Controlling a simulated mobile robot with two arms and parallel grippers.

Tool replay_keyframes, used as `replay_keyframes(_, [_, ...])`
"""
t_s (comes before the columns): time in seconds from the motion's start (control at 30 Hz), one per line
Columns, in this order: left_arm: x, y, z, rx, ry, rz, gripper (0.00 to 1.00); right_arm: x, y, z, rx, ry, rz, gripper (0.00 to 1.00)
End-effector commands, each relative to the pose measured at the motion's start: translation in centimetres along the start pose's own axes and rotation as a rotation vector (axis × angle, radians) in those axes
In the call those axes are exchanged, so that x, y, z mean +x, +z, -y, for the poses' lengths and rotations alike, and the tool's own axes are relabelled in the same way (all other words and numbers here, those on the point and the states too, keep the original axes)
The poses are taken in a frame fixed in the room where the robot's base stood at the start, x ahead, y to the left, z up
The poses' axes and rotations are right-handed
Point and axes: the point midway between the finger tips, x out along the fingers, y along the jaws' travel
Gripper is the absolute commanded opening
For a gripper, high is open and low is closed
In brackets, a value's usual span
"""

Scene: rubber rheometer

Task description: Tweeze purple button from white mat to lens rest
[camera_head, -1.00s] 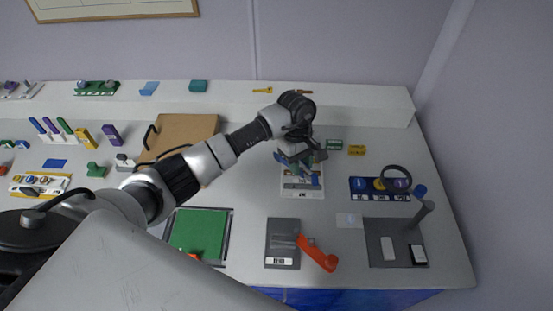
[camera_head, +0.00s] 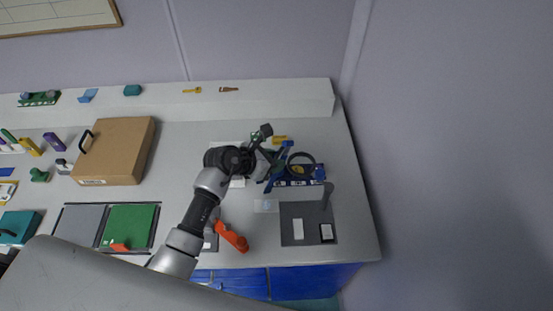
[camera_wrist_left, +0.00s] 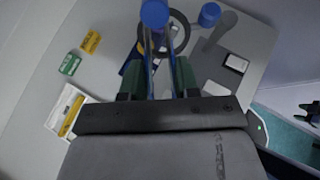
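My left gripper (camera_head: 270,165) is over the right part of the bench, beside a dark ring-shaped lens (camera_head: 301,163). In the left wrist view its green fingers (camera_wrist_left: 157,78) are closed around a blue tweezer-like tool (camera_wrist_left: 153,50) with a blue end pointing ahead. The lens ring (camera_wrist_left: 178,33) lies just beyond it there. A dark blue tray (camera_head: 300,183) with coloured round pieces lies under the ring. A white mat (camera_wrist_left: 62,113) with a yellow item is at left in the left wrist view, partly hidden by my gripper in the head view. I cannot make out the purple button clearly.
A grey plate (camera_head: 306,235) with a post stands right of a small pale square (camera_head: 266,206). An orange-red tool (camera_head: 232,236) lies near the front edge. A cardboard box (camera_head: 117,150) and green mat (camera_head: 129,224) are left. A wall closes off the right.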

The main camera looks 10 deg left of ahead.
Motion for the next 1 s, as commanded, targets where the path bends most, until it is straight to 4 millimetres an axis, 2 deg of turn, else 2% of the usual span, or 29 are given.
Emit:
replay_keyframes(0.17, [0.1,-0.1,0.0,0.002,-0.002,0.0,0.29,0.0,0.1,0.3,-0.001,-0.004,0.001,0.43])
replay_keyframes(0.47, [1.4,-1.8,0.1,-0.001,-0.005,-0.002,0.29,0.0,0.4,-1.1,-0.001,0.014,0.005,0.43])
replay_keyframes(0.73, [3.1,-4.3,0.0,0.001,-0.004,-0.001,0.29,1.6,0.6,-1.3,0.0,0.017,0.006,0.43])
replay_keyframes(1.0, [4.7,-6.6,-0.2,0.004,-0.003,-0.003,0.29,4.1,0.8,-0.9,0.001,0.012,0.005,0.43])
